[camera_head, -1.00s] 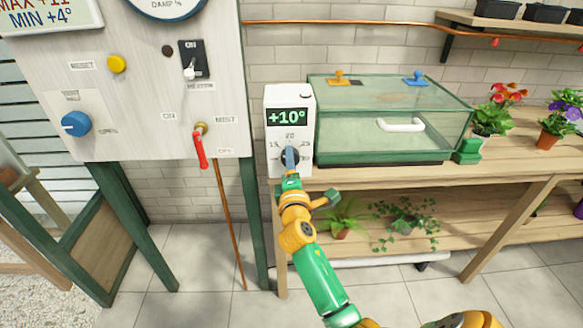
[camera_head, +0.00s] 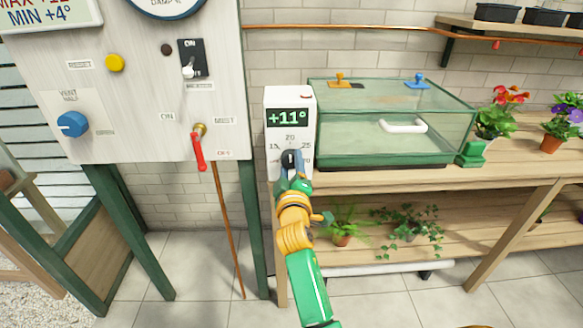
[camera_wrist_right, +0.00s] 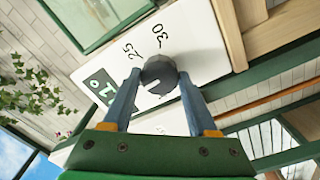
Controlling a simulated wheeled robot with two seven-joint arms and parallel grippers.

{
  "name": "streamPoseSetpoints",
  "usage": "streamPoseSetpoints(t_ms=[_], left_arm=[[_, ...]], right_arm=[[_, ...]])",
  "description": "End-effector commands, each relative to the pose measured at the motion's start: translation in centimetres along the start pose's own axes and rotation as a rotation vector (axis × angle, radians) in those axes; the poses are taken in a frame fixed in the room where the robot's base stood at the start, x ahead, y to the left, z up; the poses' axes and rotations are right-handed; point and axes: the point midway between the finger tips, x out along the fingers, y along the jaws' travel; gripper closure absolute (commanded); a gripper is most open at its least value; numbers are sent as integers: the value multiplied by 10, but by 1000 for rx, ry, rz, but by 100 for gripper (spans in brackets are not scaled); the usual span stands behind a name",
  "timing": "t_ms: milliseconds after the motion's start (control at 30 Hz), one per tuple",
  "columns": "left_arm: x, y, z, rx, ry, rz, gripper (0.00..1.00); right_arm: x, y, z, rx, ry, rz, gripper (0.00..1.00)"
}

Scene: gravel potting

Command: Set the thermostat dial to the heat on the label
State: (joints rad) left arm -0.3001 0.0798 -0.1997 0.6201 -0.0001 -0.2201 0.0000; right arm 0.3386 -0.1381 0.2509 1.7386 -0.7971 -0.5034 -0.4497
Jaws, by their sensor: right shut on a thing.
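The thermostat (camera_head: 273,105) is a white box fixed left of the glass propagator, with a dark display (camera_head: 289,118) reading +11° in green. Its dark round dial (camera_wrist_right: 160,70) has 15, 20 and 25 printed around it in the head view, and 25 and 30 in the wrist view. My right gripper (camera_head: 291,160) is at the dial from below. In the wrist view its two blue-grey fingers (camera_wrist_right: 158,78) are closed on opposite sides of the dial. The fingers partly hide the dial. My left gripper is not in view. I see no temperature label on the propagator.
The propagator (camera_head: 375,150) with a white handle stands on a wooden bench (camera_head: 420,178), potted flowers (camera_head: 497,118) to its right. A control panel (camera_head: 140,135) with a red lever (camera_head: 198,152) is to the left. A sign (camera_head: 45,18) at top left is cut off.

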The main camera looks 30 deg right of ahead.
Motion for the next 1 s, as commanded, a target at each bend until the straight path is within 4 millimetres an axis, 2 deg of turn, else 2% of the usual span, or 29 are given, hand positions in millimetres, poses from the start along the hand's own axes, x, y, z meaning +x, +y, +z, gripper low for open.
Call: streamPoseSetpoints(t_ms=[667, 700, 800, 1000], left_arm=[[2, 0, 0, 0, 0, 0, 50], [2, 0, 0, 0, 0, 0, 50], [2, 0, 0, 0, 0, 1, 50], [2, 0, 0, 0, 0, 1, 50]], right_arm=[[0, 1, -1, 60, 1, 3, 97], [0, 1, -1, 60, 1, 3, 39], [0, 1, -1, 60, 1, 3, 12], [0, 1, -1, 60, 0, 2, 11]])
